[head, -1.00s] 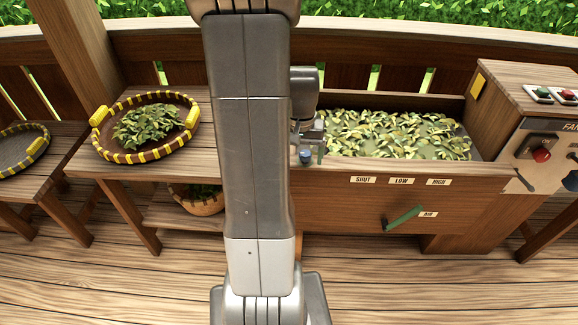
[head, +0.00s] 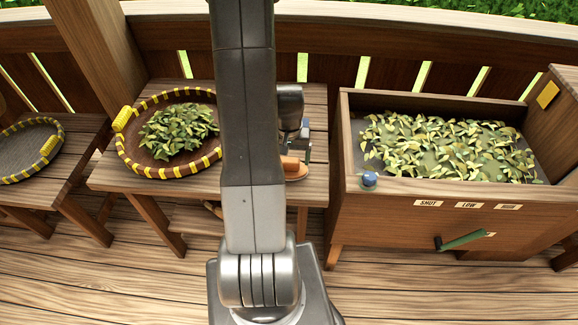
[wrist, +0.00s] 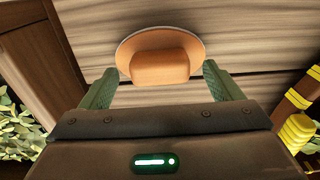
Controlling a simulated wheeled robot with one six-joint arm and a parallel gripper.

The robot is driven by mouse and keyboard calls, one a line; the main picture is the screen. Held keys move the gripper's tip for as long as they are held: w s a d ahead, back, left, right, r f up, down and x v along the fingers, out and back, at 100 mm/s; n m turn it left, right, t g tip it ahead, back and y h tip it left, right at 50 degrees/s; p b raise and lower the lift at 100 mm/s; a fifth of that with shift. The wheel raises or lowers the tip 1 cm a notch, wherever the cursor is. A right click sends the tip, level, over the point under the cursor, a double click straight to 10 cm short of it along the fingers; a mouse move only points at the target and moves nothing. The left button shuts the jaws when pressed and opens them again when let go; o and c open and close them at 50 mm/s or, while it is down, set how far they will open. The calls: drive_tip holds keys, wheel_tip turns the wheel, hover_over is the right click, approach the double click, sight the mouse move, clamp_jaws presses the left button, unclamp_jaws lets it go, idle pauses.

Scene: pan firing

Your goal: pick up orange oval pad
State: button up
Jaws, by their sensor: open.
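The orange oval pad (wrist: 160,66) has a raised block on a flat oval base and lies on the wooden table in the wrist view. It also shows in the head view (head: 297,171), partly hidden behind my arm. My gripper (wrist: 162,92) is open, with its two green fingers on either side of the pad's near part. I cannot tell whether they touch it. In the head view my gripper (head: 303,146) is just beyond the pad and partly hidden by my arm.
A round basket (head: 126,151) with yellow trim and leaves stands left on the same table (head: 110,180). A wooden trough (head: 346,160) of leaves is to the right, with a blue knob (head: 369,179) on its front edge. Another basket (head: 47,148) is at far left.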

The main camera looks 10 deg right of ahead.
sight(289, 160)
drive_tip(key=shift+f, duration=1.1)
drive_tip(key=c, duration=1.5)
drive_tip(key=shift+o, duration=0.2)
drive_tip(key=shift+r, duration=0.1)
wheel_tip(289, 160, up, 10)
drive_tip(key=shift+f+b, duration=0.1)
drive_tip(key=shift+b, duration=0.25)
